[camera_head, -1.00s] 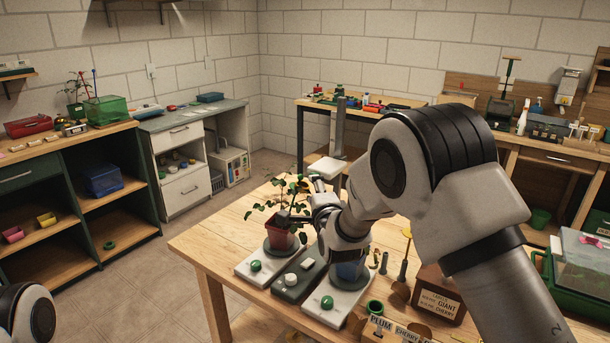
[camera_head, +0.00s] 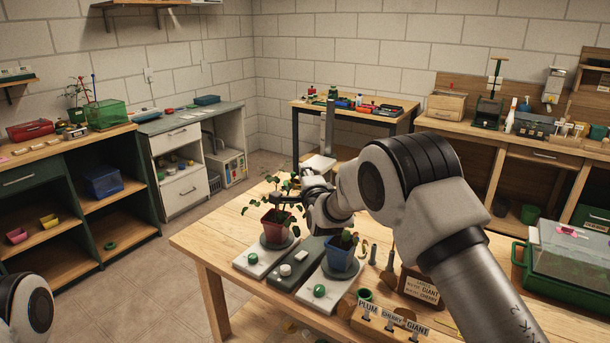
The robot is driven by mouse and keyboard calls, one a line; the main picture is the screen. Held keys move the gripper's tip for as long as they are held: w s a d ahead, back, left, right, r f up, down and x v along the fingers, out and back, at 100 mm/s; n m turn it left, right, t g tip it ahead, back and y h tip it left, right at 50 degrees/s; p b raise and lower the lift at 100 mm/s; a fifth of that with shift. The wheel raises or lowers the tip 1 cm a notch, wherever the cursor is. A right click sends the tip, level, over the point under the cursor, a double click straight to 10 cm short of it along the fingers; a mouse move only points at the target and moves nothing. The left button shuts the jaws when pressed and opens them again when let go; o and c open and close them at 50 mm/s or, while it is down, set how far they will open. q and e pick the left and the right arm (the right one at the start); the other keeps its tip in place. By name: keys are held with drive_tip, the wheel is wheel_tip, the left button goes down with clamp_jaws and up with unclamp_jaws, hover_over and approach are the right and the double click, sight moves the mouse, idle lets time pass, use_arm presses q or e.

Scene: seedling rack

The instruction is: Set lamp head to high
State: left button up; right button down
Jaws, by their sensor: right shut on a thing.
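The lamp head (camera_head: 320,163) is a white plate beside an upright grey post (camera_head: 331,122), behind the plants on the wooden table. My right gripper (camera_head: 297,187) is at the lamp head's near side, among the leaves, and is shut on it; the contact itself is partly hidden. The red pot (camera_head: 276,226) with a leafy plant stands on a white-and-grey base to the left of the gripper. The blue pot (camera_head: 340,255) with a small plant stands to the right, below my wrist. My left gripper is out of view.
Green knobs (camera_head: 319,291) sit on the white bases, with a dark box (camera_head: 294,262) between them. A label holder (camera_head: 389,323) and brown box (camera_head: 419,281) stand front right. A green-bottomed clear bin (camera_head: 570,262) is farther right. The table's left end (camera_head: 215,236) is clear.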

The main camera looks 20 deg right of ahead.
wheel_tip(320, 180, up, 13)
drive_tip(key=p, duration=0.2)
drive_tip(key=shift+r, duration=0.1)
drive_tip(key=c, duration=1.2)
unclamp_jaws()
drive_tip(key=shift+w, duration=0.1)
drive_tip(key=shift+o, duration=1.3)
drive_tip(key=shift+w, duration=0.2)
drive_tip(key=s, duration=1.1)
drive_tip(key=shift+s+a+f, duration=0.4)
drive_tip(key=shift+a+f, duration=0.05)
